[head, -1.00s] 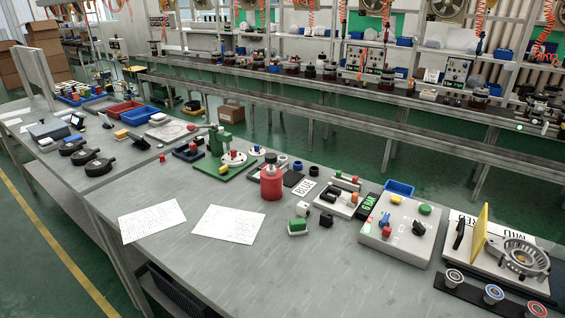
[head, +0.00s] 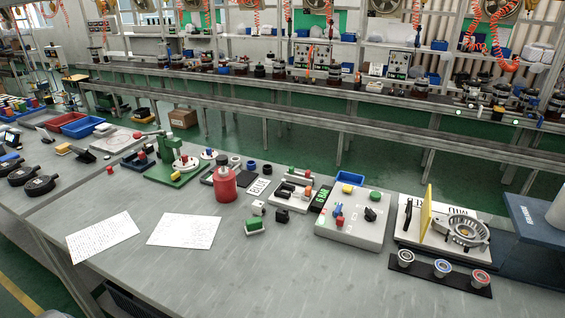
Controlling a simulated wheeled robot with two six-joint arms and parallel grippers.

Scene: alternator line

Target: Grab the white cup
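Three small white cups stand in a row on a black strip (head: 455,284) at the front right of the table. The left cup (head: 405,258) has a pale grey-white inside. The middle cup (head: 442,268) shows a blue ring and the right cup (head: 480,279) a red ring. All three look upright and nothing touches them from above. Neither of my grippers is in the head view.
Behind the cups is a white board (head: 403,239) with a yellow plate (head: 425,214) and a metal housing (head: 467,231). A blue-grey machine (head: 530,240) stands at the right. A grey control box (head: 340,234) is left of the cups. The table front is clear.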

